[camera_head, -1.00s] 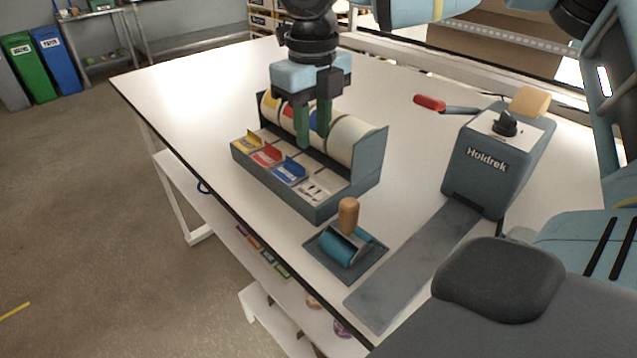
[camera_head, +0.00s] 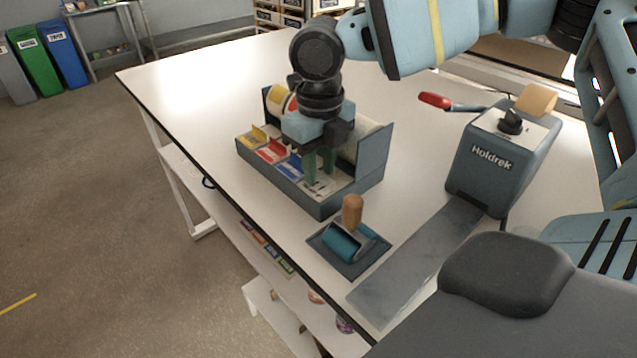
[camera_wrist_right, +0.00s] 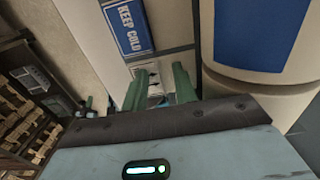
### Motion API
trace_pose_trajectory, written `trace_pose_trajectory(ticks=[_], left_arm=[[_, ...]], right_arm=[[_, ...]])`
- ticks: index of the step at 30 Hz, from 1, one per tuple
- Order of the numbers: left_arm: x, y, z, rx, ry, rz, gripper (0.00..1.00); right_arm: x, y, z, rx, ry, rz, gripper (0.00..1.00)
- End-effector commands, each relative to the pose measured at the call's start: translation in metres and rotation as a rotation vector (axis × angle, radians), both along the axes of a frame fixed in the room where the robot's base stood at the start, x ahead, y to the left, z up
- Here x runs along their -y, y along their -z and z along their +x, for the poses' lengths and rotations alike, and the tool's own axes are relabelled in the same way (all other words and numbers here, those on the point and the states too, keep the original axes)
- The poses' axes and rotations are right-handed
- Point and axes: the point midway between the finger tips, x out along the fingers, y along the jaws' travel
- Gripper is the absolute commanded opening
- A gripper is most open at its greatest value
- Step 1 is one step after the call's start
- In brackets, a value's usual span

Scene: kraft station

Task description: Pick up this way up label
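The this way up label (camera_head: 319,187) is the white one with dark marks at the right end of the label dispenser (camera_head: 317,208) in the head view. My right gripper (camera_head: 319,172) points down at this slot, with its green fingertips at or just above the label; contact cannot be told. The fingers stand apart, with a gap between them. In the right wrist view, the right gripper (camera_wrist_right: 158,88) has part of a pale label with dark marks (camera_wrist_right: 155,80) between its fingers. My left gripper is not in view.
Yellow (camera_head: 253,137), red (camera_head: 270,151) and blue (camera_head: 288,168) labels sit in slots to the left. The blue keep cold label (camera_wrist_right: 130,25) is close by in the wrist view. A wooden-handled roller (camera_head: 346,235) and the Holdrek machine (camera_head: 490,160) stand to the right.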

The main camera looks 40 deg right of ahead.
Motion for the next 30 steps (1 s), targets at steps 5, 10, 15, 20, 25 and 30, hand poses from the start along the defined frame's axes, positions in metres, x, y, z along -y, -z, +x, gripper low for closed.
trace_pose_trajectory(ticks=[5, 10, 15, 20, 25, 30], left_arm=[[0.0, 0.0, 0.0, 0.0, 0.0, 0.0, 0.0], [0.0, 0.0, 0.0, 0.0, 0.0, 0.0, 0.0], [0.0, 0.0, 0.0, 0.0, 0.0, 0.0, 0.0], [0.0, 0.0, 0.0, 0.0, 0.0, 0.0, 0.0], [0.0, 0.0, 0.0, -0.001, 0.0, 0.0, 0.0], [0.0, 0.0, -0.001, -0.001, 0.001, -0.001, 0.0]], right_arm=[[0.0, 0.0, 0.0, 0.0, 0.0, 0.0, 0.23], [0.0, 0.0, 0.0, 0.0, 0.0, 0.0, 0.01], [0.0, 0.0, 0.0, 0.0, 0.0, 0.0, 0.0], [0.0, -0.001, 0.0, 0.0, 0.0, 0.0, 0.0], [0.0, -0.004, 0.0, 0.001, 0.0, 0.0, 0.0], [0.0, -0.027, 0.001, 0.005, 0.0, 0.001, 0.0]])
